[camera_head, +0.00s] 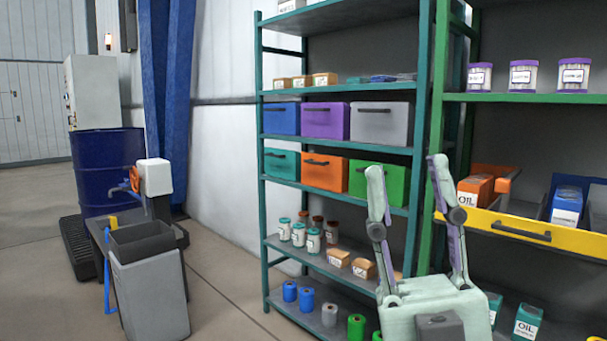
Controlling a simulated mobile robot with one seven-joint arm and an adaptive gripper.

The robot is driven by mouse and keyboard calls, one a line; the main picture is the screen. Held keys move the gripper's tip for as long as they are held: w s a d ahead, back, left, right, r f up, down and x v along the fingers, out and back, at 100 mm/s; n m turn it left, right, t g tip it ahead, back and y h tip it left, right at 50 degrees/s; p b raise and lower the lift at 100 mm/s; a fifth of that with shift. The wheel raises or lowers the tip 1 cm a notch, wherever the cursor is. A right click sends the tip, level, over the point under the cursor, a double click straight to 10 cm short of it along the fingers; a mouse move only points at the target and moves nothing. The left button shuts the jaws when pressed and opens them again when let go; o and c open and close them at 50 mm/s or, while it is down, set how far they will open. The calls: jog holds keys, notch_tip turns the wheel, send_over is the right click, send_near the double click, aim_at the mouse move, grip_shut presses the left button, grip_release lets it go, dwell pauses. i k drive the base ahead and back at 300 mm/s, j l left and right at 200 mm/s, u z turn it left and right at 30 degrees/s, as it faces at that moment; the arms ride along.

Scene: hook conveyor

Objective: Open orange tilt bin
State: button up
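The orange tilt bin (324,172) sits in the lower bin row of the teal shelf unit, between a teal bin (282,164) and a green bin (362,180). Its front is upright and looks closed, with a dark handle near the top. My gripper (406,170) is at the lower right, fingers pointing up and spread wide apart, with nothing between them. It appears nearer the camera than the shelves and to the right of the orange bin. Its left finger partly covers the green bin.
Blue, purple and grey bins (378,123) sit one shelf above. Jars and rolls stand below. At right, a green shelf unit has a yellow drawer front (535,232) that appears pulled out.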

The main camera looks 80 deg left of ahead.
aim_at(326, 173)
jog(key=u, duration=2.25)
jog(key=i+j, duration=0.45)
jog(key=i, duration=0.2)
jog(key=i+j, duration=0.5)
jog(key=i, duration=0.2)
jog(key=i+j, duration=0.45)
jog(key=i, duration=0.2)
jog(key=l+z, duration=0.05)
